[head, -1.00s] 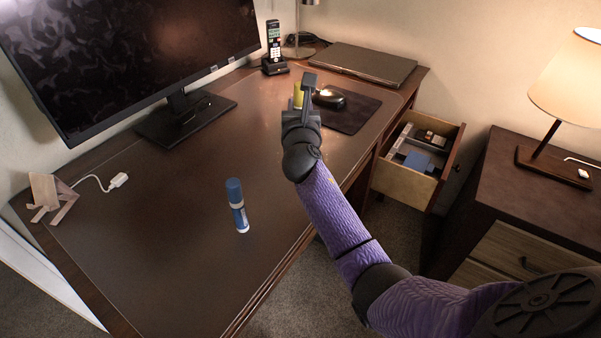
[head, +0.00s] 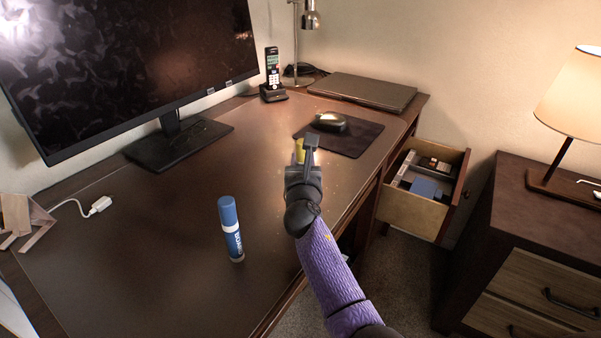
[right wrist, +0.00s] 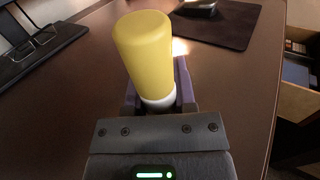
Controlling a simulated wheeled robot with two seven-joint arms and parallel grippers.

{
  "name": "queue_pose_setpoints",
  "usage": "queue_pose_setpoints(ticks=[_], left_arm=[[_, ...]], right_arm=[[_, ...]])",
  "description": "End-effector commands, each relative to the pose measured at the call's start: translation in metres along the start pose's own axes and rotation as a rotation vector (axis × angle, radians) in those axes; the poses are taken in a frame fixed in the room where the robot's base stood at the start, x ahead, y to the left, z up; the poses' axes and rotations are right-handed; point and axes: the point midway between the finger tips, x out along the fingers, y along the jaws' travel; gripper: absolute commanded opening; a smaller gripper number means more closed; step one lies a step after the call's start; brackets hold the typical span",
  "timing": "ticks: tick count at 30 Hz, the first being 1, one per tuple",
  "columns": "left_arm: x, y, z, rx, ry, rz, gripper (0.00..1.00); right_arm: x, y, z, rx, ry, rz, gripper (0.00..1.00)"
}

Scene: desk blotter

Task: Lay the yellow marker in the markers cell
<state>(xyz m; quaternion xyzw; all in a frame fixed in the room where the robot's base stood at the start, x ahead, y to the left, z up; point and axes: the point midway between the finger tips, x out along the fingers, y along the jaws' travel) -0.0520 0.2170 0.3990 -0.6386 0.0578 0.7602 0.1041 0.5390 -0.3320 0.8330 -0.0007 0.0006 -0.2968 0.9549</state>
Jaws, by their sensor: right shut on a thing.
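The yellow marker (right wrist: 146,48) stands up between the fingers of my right gripper (right wrist: 158,100) in the right wrist view. Its thick yellow part points up and away, and a white band shows at the fingers. In the head view my right gripper (head: 306,150) is over the desk near the mouse pad, and a bit of the yellow marker (head: 299,151) shows beside it. An open drawer (head: 409,213) on the desk's right side has compartments with several items; which one is the markers cell I cannot tell. My left gripper is not in view.
A blue marker (head: 230,228) stands on the desk (head: 150,250). The mouse (head: 328,122) rests on a dark pad (head: 361,140). A monitor (head: 120,60), phone (head: 271,75) and laptop (head: 362,91) stand behind. A nightstand (head: 540,220) is right of the drawer.

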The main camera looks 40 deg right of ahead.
Motion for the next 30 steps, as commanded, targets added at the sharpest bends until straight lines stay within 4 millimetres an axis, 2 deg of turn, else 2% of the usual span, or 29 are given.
queue_pose_setpoints(ticks=[5,9,10,14,25,30], left_arm=[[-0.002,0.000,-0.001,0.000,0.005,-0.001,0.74],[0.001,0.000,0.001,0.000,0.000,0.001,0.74],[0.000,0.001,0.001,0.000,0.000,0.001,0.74],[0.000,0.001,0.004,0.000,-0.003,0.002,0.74],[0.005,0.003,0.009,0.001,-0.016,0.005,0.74],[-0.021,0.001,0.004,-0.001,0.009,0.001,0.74]], right_arm=[[0.000,0.000,0.003,0.001,0.000,-0.001,0.00],[0.000,0.000,-0.002,-0.001,0.000,-0.001,0.00],[0.000,0.000,-0.001,0.000,0.000,-0.001,0.40],[0.000,0.000,0.000,0.001,0.000,-0.001,0.67],[0.000,0.000,-0.004,0.003,0.000,-0.001,0.68],[-0.036,-0.002,0.006,0.001,-0.001,0.001,0.68]])
